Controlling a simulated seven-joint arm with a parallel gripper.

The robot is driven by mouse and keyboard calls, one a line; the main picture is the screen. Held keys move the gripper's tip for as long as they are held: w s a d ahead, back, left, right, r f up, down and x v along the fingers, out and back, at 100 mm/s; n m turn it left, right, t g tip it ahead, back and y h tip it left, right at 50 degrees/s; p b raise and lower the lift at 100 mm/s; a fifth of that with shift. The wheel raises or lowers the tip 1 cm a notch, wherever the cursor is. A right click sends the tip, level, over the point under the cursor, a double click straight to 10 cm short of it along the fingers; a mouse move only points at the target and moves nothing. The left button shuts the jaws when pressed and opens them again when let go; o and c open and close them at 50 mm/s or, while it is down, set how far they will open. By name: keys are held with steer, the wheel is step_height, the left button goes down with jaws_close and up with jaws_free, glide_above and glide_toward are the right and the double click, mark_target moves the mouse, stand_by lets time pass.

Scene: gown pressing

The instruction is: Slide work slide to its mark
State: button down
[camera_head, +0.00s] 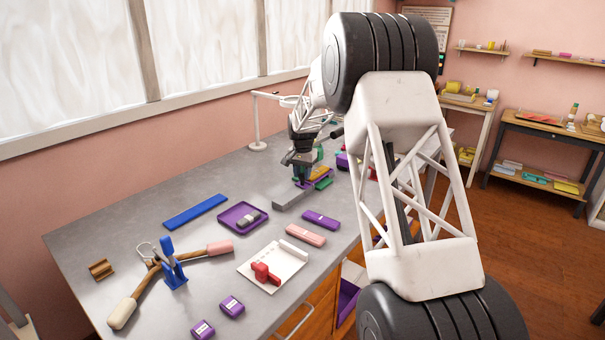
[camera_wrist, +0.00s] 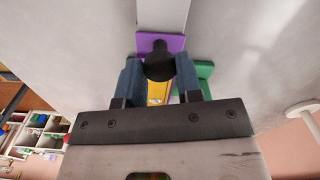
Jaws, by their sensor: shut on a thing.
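The work slide appears to be a purple plate (camera_wrist: 178,43) with a dark round knob (camera_wrist: 159,64), at the near end of a pale grey bar (camera_wrist: 162,14) in the wrist view. In the head view the grey bar (camera_head: 293,199) lies on the table, with purple (camera_head: 304,184) showing beside it. My gripper (camera_wrist: 160,72) has a blue-grey finger on each side of the knob and is shut on it. In the head view my gripper (camera_head: 298,160) is small, over the fixture. A yellow strip (camera_wrist: 157,92) shows below the knob. I cannot make out the mark.
A green block (camera_wrist: 204,70) stands close beside the fingers. A purple tray (camera_head: 262,228) holding a grey item, a blue strip (camera_head: 195,212) and a purple block (camera_head: 321,220) lie nearby. A thin white stand (camera_head: 257,145) rises behind. Grey tabletop is free left of the bar.

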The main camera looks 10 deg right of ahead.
steer(key=s+a, duration=1)
steer(key=shift+a, duration=0.1)
steer(key=shift+s, duration=0.1)
steer(key=c, duration=0.8)
jaws_free()
steer(key=shift+r, duration=3.9)
